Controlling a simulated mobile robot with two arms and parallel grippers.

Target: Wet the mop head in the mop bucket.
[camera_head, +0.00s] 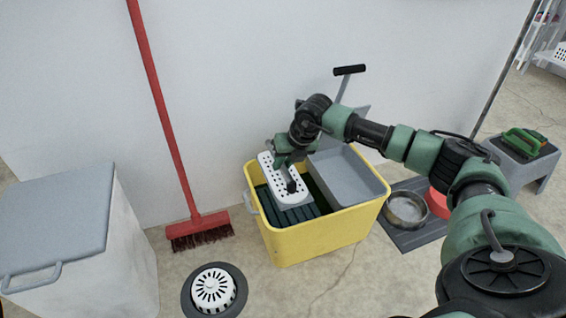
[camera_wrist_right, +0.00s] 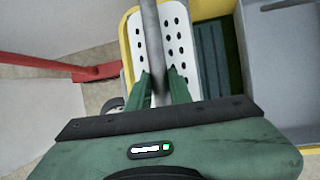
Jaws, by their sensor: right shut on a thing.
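The yellow mop bucket (camera_head: 318,240) stands on the floor near the wall, with dark, ribbed slats and a grey box-like insert (camera_head: 348,173) inside it. A white perforated piece with a grey side (camera_head: 268,168) lies over its left part; it also shows in the right wrist view (camera_wrist_right: 181,40). My right gripper (camera_head: 289,163) is above this piece, over the bucket. In the right wrist view my right gripper (camera_wrist_right: 160,88) is shut on a grey rod (camera_wrist_right: 152,30). I cannot clearly make out a mop head. My left gripper is not in view.
A red broom (camera_head: 168,130) leans on the wall. A grey-lidded bin (camera_head: 50,225) stands left, a round floor drain (camera_head: 214,290) in front. A mat with a metal bowl (camera_head: 406,209) and a red bowl (camera_head: 438,203) lies right, beside a grey step stool (camera_head: 540,170).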

